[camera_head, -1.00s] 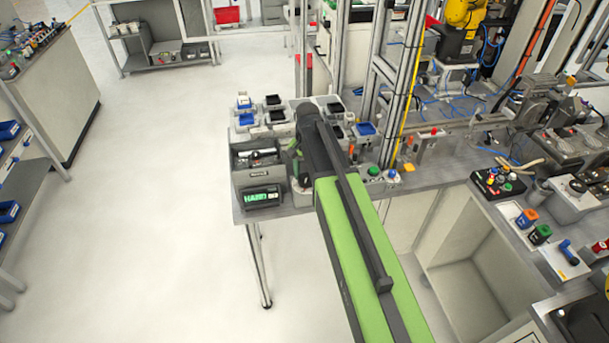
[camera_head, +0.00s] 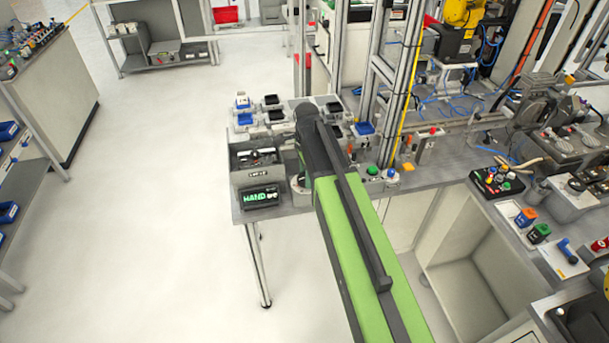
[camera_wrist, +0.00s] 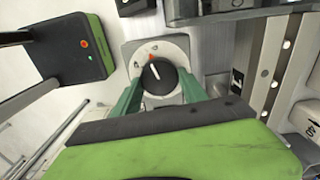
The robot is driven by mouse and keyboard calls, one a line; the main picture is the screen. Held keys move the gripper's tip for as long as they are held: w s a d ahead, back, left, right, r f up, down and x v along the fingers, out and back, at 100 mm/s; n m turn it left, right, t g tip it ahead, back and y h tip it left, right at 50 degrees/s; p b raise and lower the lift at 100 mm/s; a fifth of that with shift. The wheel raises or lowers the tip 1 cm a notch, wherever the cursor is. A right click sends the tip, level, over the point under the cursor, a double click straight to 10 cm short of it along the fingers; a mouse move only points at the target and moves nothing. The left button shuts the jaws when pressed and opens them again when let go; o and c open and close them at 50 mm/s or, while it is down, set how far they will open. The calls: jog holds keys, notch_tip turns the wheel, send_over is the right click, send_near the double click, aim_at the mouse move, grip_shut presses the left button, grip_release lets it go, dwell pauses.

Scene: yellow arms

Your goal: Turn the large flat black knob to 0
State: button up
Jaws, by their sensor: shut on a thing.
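The black round knob (camera_wrist: 158,76) shows in the wrist view on a light grey square dial plate (camera_wrist: 178,45). Its white pointer line points up and slightly left, close to a red mark on the dial. The other dial markings are too small to read. My gripper (camera_wrist: 160,88) has its two green fingers at the left and right sides of the knob, shut on it. In the head view my green and black arm hides the knob and the fingers. A display (camera_head: 260,197) beside the arm reads HAND in green; the characters after it are unclear.
A grey bin (camera_head: 256,161) stands behind the display. A metal frame post (camera_head: 402,85) rises close on the right. The floor left of the bench is clear.

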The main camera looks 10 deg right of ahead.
jog(key=shift+s+a+m, duration=0.1)
jog(key=shift+m, duration=1.4)
jog(key=o, duration=1.4)
jog(key=shift+r, duration=0.15)
notch_tip(320, 180, up, 17)
jog(key=p, duration=1.7)
jog(key=shift+r, duration=0.1)
